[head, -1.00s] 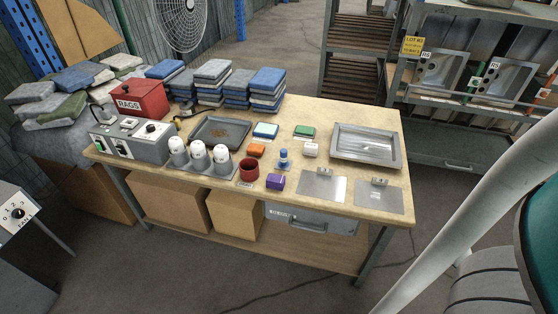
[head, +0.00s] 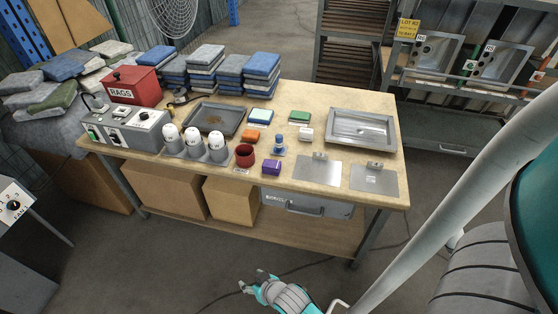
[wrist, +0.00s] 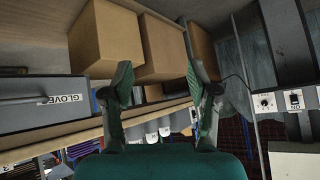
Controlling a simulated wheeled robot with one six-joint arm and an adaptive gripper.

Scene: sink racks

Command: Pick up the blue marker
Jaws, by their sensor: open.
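The blue marker (head: 279,145) is a small upright blue piece on the wooden table (head: 300,92). It stands in the middle front area, between the red cup (head: 245,155) and the white block (head: 305,134), behind the purple box (head: 271,167). My gripper (head: 252,281) is low in front of the table, at the bottom of the head view, well apart from the marker. In the wrist view my gripper (wrist: 157,72) is open with nothing between its fingers. I cannot make out the marker in the wrist view.
An orange block (head: 251,136), a blue sponge (head: 260,117) and two metal plates (head: 318,171) lie near the marker. A metal tray (head: 362,130) is at the right. A drawer (head: 306,204) and cardboard boxes (head: 231,200) are below the tabletop. The floor in front is mostly clear.

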